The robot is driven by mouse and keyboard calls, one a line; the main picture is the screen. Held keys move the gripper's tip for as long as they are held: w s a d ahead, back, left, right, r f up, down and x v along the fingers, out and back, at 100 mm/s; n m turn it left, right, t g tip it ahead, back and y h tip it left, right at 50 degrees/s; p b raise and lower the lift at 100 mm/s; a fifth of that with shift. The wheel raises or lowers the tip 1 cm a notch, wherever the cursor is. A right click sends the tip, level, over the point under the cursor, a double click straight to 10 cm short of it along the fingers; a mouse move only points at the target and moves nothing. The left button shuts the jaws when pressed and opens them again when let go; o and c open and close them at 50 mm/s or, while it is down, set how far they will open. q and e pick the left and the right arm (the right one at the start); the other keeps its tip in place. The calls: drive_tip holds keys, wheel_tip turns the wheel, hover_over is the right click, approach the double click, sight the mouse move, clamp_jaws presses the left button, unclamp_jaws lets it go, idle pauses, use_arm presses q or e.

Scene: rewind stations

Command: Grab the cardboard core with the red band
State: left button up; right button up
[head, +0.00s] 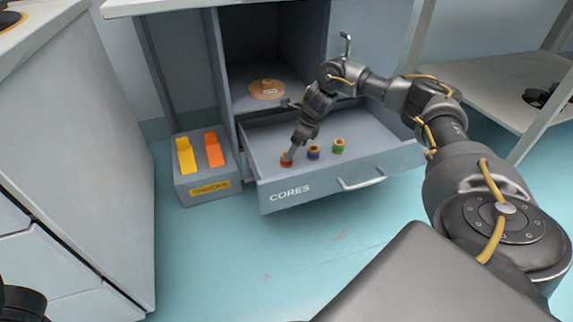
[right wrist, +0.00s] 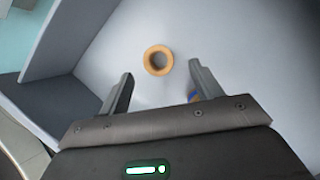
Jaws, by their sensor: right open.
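The cardboard core with the red band (head: 286,160) stands in the open drawer marked CORES (head: 262,185), leftmost of three cores. My right gripper (head: 290,152) reaches down into the drawer at this core and hides part of it. In the right wrist view the core shows end-on as a tan ring (right wrist: 158,60), just beyond and between the two open fingertips (right wrist: 160,75). Its band is not visible there. The fingers are apart and nothing is between them. My left gripper is not clearly in view; only a dark part shows at the lower left of the head view.
A core with a blue band (head: 314,153) and one with a green band (head: 338,146) stand to the right in the drawer. The blue one shows partly behind the right finger (right wrist: 194,97). A CHOCKS box (head: 203,188) stands left of the drawer. The floor in front is clear.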

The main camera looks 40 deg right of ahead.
sight(285, 164)
drive_tip(key=shift+w+a+f, duration=0.1)
drive_tip(key=shift+f, duration=0.25)
drive_tip(key=b+x, duration=0.4)
drive_tip(key=shift+a+f+b, duration=0.1)
drive_tip(key=shift+f+b, duration=0.25)
drive_tip(key=shift+f, duration=0.05)
drive_tip(key=shift+w+a+f, duration=0.1)
drive_tip(key=shift+f, duration=0.15)
drive_tip(key=shift+r, duration=0.15)
drive_tip(key=shift+c, duration=0.5)
drive_tip(key=c, duration=1)
